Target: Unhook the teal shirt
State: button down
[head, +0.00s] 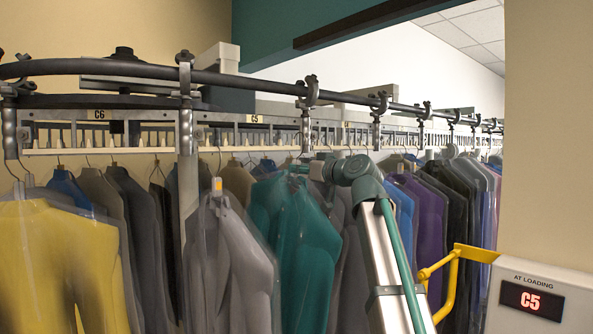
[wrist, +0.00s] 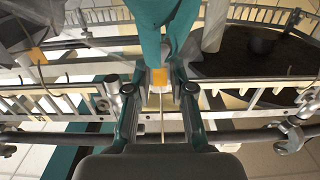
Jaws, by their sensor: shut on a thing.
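The teal shirt (head: 293,250) hangs under the rail in the head view, between a grey garment on its left and darker grey ones on its right. In the wrist view its teal cloth (wrist: 163,30) lies just beyond my fingertips. My gripper (wrist: 158,84) is shut on the shirt's hanger, at a yellow-and-white block (wrist: 159,76) on its neck. A thin hook wire (wrist: 162,122) runs from the block toward the rail. In the head view my gripper (head: 300,168) is small and partly hidden at the shirt's top; whether the hook still touches the rail cannot be told.
Bagged garments crowd both sides: a yellow one (head: 60,265), a grey one (head: 232,265) and a purple one (head: 425,215). The slotted rail (head: 340,137) and dark tube (head: 240,82) run above. A yellow bar (head: 470,253) and a "C5" display box (head: 540,305) stand at right.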

jog(key=shift+s+d, duration=0.15)
jog(key=shift+s, duration=0.1)
jog(key=shift+s, duration=0.1)
jog(key=p+v, duration=0.5)
jog(key=v, duration=3.6)
jog(key=shift+s+d+r+p, duration=0.15)
jog(key=shift+s+d+p, duration=0.1)
jog(key=shift+s+p, duration=0.15)
dwell(0.7)
